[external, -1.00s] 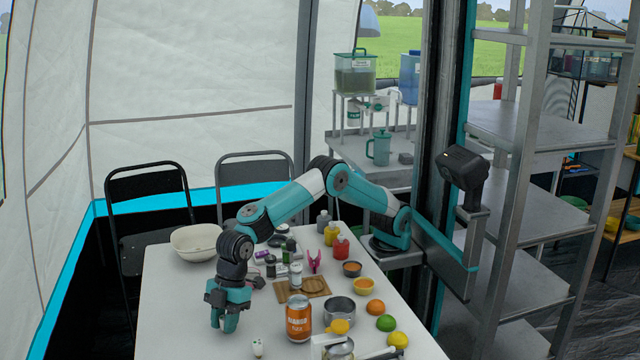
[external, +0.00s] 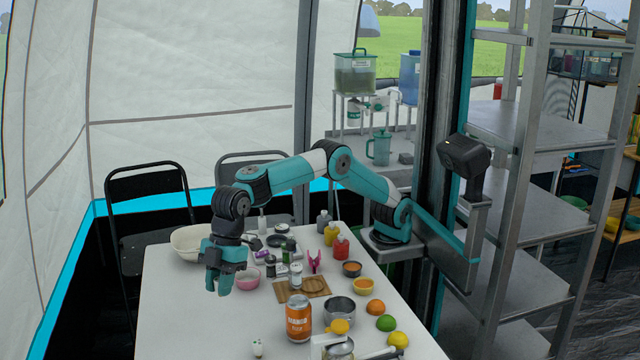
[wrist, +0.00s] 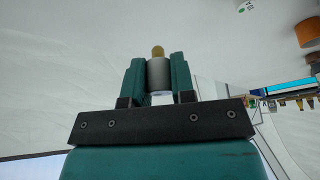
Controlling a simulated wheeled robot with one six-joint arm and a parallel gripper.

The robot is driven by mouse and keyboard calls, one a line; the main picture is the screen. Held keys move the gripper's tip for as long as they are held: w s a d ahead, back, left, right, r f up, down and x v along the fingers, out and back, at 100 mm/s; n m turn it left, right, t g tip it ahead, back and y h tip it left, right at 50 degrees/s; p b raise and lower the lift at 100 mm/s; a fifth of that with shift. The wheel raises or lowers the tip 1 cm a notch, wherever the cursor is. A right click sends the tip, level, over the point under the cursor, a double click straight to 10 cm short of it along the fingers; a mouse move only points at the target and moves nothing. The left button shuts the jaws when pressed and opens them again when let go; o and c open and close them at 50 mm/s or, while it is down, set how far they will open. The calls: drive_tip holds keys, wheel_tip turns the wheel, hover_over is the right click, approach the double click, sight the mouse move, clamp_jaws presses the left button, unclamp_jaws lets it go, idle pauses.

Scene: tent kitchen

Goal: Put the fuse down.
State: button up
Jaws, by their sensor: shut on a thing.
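My gripper (external: 221,284) hangs over the left part of the white table (external: 178,318), pointing down. In the wrist view my gripper (wrist: 159,80) is shut on the fuse (wrist: 159,72), a small grey cylinder with a brass-coloured end, held upright between the two teal fingers. The fuse is not visible in the external view, where the fingers hide it. The fingertips appear to be above the tabletop, but the exact height is hard to tell.
The left front of the table is clear. A pink bowl (external: 248,278) is just right of my gripper, and a white bowl (external: 188,241) is behind it. An orange can (external: 298,318), a wooden board (external: 313,287) and fruit (external: 385,323) stand to the right.

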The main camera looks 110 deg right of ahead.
wheel_tip(320, 180, up, 10)
drive_tip(key=p, duration=0.3)
drive_tip(key=shift+f+p, duration=0.25)
drive_tip(key=shift+p, duration=0.05)
drive_tip(key=shift+w+d+r, duration=0.1)
drive_tip(key=shift+w+d, duration=0.05)
drive_tip(key=shift+d, duration=0.2)
drive_tip(key=w+d+p, duration=0.2)
drive_tip(key=d+p, duration=0.9)
drive_tip(key=d, duration=2.5)
drive_tip(key=f, duration=1.3)
drive_tip(key=shift+w+d+f, duration=0.1)
drive_tip(key=shift+d, duration=0.1)
drive_tip(key=shift+f, duration=2.5)
drive_tip(key=shift+f, duration=0.1)
drive_tip(key=o, duration=0.8)
drive_tip(key=shift+o, duration=0.5)
